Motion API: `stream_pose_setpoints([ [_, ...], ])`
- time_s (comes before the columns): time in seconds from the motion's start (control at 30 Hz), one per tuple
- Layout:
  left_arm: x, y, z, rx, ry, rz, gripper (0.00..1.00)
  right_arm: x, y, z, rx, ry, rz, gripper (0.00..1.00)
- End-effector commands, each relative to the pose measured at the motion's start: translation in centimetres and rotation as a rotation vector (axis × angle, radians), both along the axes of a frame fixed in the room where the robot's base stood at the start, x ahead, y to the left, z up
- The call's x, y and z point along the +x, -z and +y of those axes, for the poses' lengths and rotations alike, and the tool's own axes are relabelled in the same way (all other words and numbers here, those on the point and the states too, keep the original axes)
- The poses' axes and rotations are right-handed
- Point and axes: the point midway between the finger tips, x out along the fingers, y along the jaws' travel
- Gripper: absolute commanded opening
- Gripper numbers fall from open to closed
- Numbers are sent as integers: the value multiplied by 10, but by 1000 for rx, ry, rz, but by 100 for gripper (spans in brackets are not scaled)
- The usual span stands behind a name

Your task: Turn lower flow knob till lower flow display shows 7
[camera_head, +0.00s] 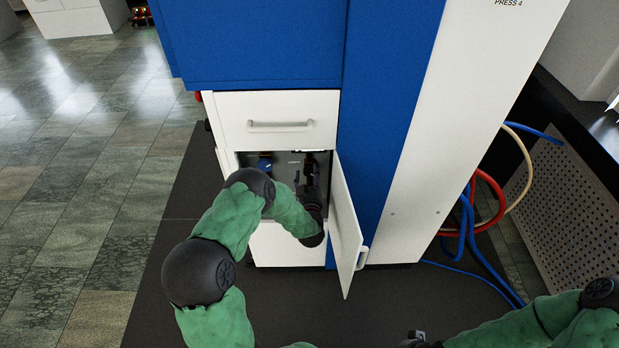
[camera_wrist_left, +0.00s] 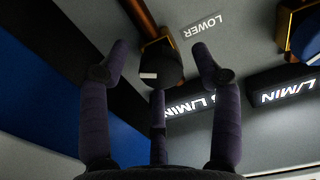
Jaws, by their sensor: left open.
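The lower flow knob (camera_wrist_left: 163,66) is a dark round knob with a white mark, mounted on a copper-coloured pipe. The LOWER label (camera_wrist_left: 203,25) is beside it. My left gripper (camera_wrist_left: 160,58) is open, with its fingers around the knob in the left wrist view; contact cannot be told. A lit L/MIN display (camera_wrist_left: 192,106) is partly hidden by the fingers, and its number cannot be read. In the head view my left gripper (camera_head: 309,178) reaches into the open compartment.
A second knob (camera_wrist_left: 306,40) and a second lit L/MIN display (camera_wrist_left: 284,92) are at the right. The open cabinet door (camera_head: 346,225) stands just right of my left wrist. A closed drawer (camera_head: 280,118) is above. Hoses (camera_head: 487,205) hang at the right.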

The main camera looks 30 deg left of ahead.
Motion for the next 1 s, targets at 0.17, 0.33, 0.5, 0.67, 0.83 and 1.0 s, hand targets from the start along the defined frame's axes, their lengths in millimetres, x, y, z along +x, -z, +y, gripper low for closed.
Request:
stream_pose_setpoints([
  [0.17,0,0,0,0,0,0,53,0,0,0,0,0,0,0],
  [0.33,0,0,0,0,0,0,8,0,0,0,0,0,0,0],
  [0.5,-1,1,0,-2,0,1,7,0,0,0,0,0,0,0],
  [0.67,-1,1,0,-50,0,-27,7,0,0,0,0,0,0,0],
  [0.83,-1,2,-1,-176,0,-103,7,0,0,0,0,0,0,0],
  [1.0,-1,3,-2,-275,0,-160,7,0,0,0,0,0,0,0],
])
